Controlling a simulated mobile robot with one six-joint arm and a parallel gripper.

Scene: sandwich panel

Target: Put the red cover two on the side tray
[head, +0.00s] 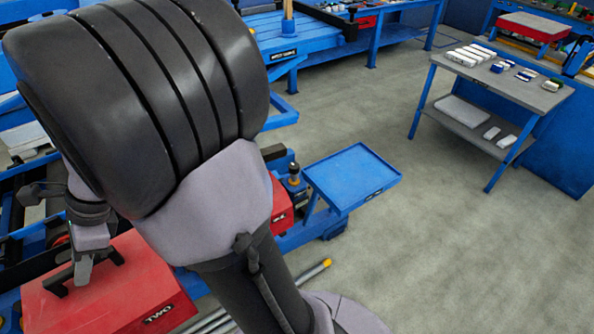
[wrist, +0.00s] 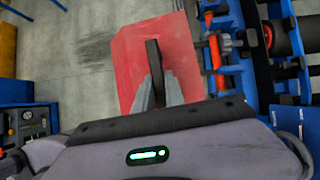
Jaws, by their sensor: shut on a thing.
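The red cover two (head: 112,290), marked "TWO" on its front edge, is at the lower left of the head view. It also shows in the wrist view (wrist: 135,65), with a dark handle standing up from its top. My gripper (head: 85,270) is over the cover, its fingers shut on the handle. In the wrist view my gripper (wrist: 158,85) has its grey fingers at the handle. Whether the cover rests on the machine or hangs just above it, I cannot tell. The blue side tray (head: 352,177) is empty, right of my arm in the head view.
Another red cover (head: 281,203) is partly hidden behind my arm. Blue machine frames and rollers (wrist: 285,45) lie close beside the held cover. A grey bench (head: 495,75) with small parts stands at the back right. The floor right of the tray is clear.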

